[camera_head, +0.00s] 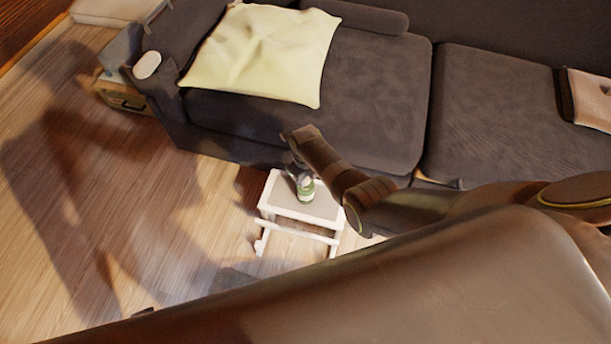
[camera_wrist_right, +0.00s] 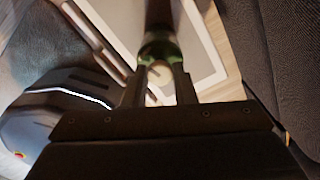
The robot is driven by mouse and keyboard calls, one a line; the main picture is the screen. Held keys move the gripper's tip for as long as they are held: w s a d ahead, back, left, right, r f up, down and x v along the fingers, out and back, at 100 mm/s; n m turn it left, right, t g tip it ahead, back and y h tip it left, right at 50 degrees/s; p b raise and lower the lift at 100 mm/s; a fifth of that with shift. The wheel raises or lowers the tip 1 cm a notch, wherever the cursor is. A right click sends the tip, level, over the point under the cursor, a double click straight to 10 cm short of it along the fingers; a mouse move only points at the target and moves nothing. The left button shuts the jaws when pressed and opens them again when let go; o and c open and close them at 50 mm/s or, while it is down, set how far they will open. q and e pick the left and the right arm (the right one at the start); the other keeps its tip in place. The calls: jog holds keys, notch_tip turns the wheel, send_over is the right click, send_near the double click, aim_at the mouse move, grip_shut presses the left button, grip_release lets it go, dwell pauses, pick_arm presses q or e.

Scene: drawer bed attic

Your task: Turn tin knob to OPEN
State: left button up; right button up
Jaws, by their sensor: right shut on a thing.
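The tin (camera_head: 306,190) stands on a small white stool (camera_head: 323,239) in the head view. It has a green and pale band around its lower body. My right gripper (camera_head: 299,167) reaches down over the top of the tin. In the right wrist view the two fingers (camera_wrist_right: 158,90) are close together on a small pale round part, which looks like the knob, with the green of the tin (camera_wrist_right: 160,48) just beyond. The fingers hide most of the knob, and no OPEN mark can be read. My left gripper is not in view.
A dark grey sofa (camera_head: 370,95) stands close behind the stool. A pale yellow cushion (camera_head: 262,55) lies on it, and a pinkish cushion (camera_head: 590,100) lies at the far right. Wooden floor (camera_head: 130,220) is clear left of the stool.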

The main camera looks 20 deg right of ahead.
aim_at(306, 180)
jog(key=shift+f+m, duration=0.1)
jog(key=shift+m, duration=0.8)
jog(key=o, duration=0.9)
jog(key=shift+c, duration=0.2)
jog(key=shift+r+p, duration=0.35)
jog(key=shift+r, duration=0.1)
notch_tip(306, 180, up, 17)
jog(key=p, duration=0.7)
jog(key=shift+f, duration=0.2)
